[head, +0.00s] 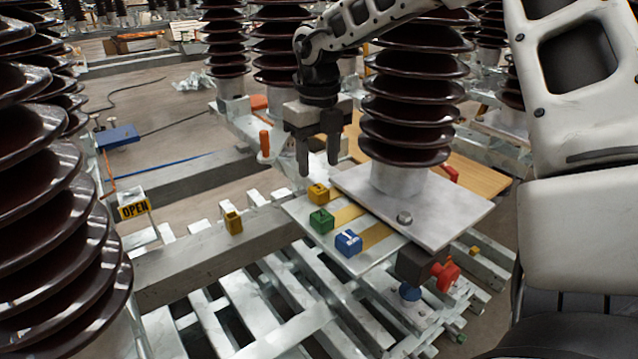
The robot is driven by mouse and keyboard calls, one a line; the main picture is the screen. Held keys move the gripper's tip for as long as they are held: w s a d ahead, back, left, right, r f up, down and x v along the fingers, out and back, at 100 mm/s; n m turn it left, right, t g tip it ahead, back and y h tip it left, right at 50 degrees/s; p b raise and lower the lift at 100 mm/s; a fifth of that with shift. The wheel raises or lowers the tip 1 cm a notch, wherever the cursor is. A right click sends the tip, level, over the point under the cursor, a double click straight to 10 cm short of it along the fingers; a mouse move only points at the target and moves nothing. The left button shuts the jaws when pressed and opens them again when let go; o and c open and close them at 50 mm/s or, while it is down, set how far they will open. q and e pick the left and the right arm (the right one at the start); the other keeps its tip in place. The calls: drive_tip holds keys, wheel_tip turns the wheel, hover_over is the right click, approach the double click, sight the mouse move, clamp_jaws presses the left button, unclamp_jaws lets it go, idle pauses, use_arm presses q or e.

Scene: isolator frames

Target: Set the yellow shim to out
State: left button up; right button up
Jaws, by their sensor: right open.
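A small yellow shim block (318,193) sits at the far left end of a row on the metal plate under the dark ribbed insulator. A green block (321,220) and a blue block (348,243) sit nearer in the same row. Yellowish strips run from the blocks under the insulator's base plate (450,212). My right gripper (318,172) points down just above and behind the yellow block, its fingers apart and empty. I cannot tell whether a finger touches the block. My left gripper is not in view.
Another yellow block (233,222) stands on the grey beam (190,262) to the left. Tall insulators crowd the left and back. Slatted metal framing lies below.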

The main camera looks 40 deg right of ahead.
sight(319, 188)
drive_tip(key=shift+f, duration=2.8)
